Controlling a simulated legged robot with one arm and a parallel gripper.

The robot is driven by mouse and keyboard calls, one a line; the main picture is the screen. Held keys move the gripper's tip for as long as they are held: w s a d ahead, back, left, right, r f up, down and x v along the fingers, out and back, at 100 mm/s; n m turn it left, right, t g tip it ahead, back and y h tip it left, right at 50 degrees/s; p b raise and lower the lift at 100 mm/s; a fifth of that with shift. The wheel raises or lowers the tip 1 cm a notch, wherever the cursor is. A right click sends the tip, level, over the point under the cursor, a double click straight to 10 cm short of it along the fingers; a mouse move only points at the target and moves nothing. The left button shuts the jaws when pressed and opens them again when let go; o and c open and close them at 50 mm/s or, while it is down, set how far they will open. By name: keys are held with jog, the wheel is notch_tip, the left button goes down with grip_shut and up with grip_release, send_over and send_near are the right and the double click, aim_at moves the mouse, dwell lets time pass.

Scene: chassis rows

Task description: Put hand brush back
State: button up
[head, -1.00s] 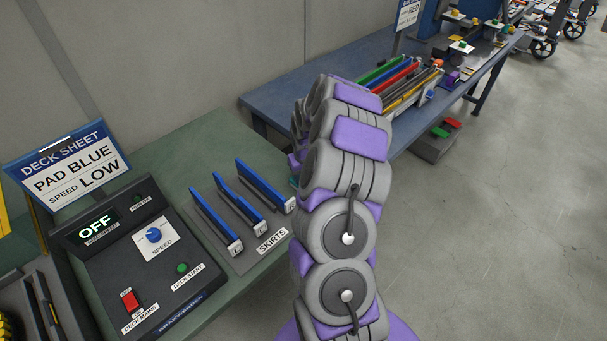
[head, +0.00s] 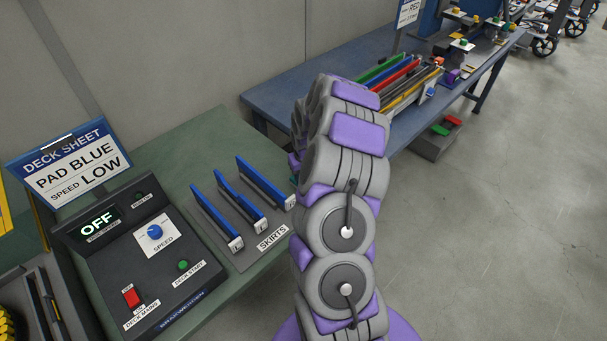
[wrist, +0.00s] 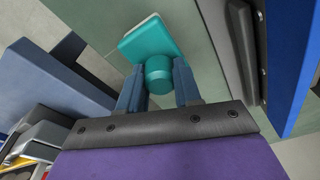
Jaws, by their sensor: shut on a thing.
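The hand brush (wrist: 150,40) shows in the wrist view as a teal piece with a flat, squarish plate and a short round handle. My gripper (wrist: 158,82) is shut on the round handle, with one blue finger on each side. The plate points away from the gripper, over the green bench top. Bristles cannot be made out. In the head view my arm hides the gripper and nearly all of the brush.
Blue skirts (head: 238,200) stand in a rack on the green bench (head: 178,150), close to my arm. A control box (head: 150,250) reading OFF and a deck sheet sign (head: 70,163) stand left. A blue table (head: 285,92) with coloured bars lies beyond. Open floor is right.

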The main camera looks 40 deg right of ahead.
jog(key=o, duration=1.1)
jog(key=shift+a+f, duration=0.1)
jog(key=shift+f, duration=0.05)
jog(key=shift+r, duration=0.45)
jog(key=r+p, duration=0.1)
jog(key=r, duration=0.4)
jog(key=s+r+p, duration=0.1)
jog(key=r, duration=0.5)
jog(key=s+r+p, duration=0.1)
jog(key=r, duration=0.4)
jog(key=shift+a+r, duration=0.25)
jog(key=shift+a, duration=0.05)
